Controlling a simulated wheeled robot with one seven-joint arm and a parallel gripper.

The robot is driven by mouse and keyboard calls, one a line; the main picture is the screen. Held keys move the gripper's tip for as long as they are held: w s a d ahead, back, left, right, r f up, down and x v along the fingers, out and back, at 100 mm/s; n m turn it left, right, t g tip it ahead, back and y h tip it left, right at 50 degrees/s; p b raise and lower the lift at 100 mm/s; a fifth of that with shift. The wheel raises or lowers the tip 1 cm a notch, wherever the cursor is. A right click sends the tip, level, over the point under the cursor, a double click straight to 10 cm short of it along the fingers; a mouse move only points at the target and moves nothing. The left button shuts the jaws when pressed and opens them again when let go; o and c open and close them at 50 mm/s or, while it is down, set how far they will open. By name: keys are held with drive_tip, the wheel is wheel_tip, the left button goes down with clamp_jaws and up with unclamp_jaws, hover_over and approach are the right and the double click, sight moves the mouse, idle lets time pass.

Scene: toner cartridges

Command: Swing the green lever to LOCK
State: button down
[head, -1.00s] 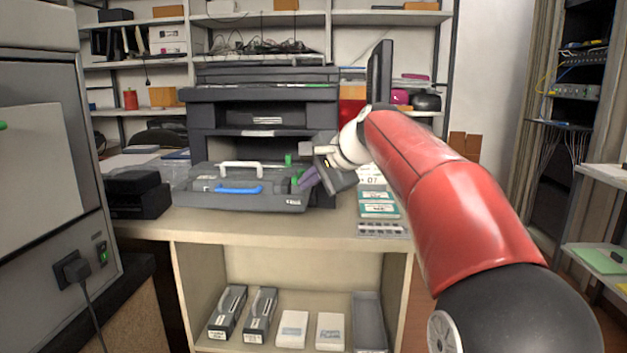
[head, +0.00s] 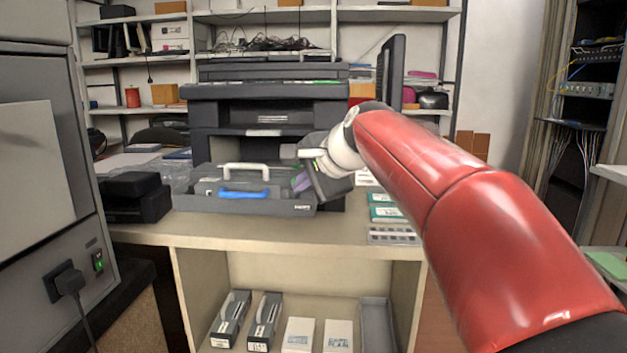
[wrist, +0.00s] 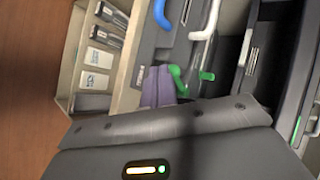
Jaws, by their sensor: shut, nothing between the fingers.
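The printer's open front tray unit (head: 205,203) sits on the table, with a white handle (head: 246,168) and a blue handle (head: 243,193). In the wrist view, a curved green lever (wrist: 179,83) shows right at the purple fingers of my gripper (wrist: 160,80). A second short green peg (wrist: 207,76) stands a little to its right. My gripper (head: 300,182) is shut and empty, at the right end of the unit. I cannot tell whether the fingers touch the lever. In the head view the green parts are mostly hidden behind my gripper.
The dark printer body (head: 265,95) rises behind the unit. Teal-labelled boxes (head: 387,213) lie on the table to the right. Several cartridges and boxes stand on the shelf below (head: 298,334). A grey cabinet (head: 45,250) stands close on the left.

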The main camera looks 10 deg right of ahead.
drive_tip(key=shift+w+a+p, duration=0.3)
drive_tip(key=shift+a+p, duration=0.1)
drive_tip(key=shift+a, duration=0.3)
drive_tip(key=shift+d, duration=0.1)
drive_tip(key=shift+w+d, duration=0.1)
drive_tip(key=shift+d, duration=0.6)
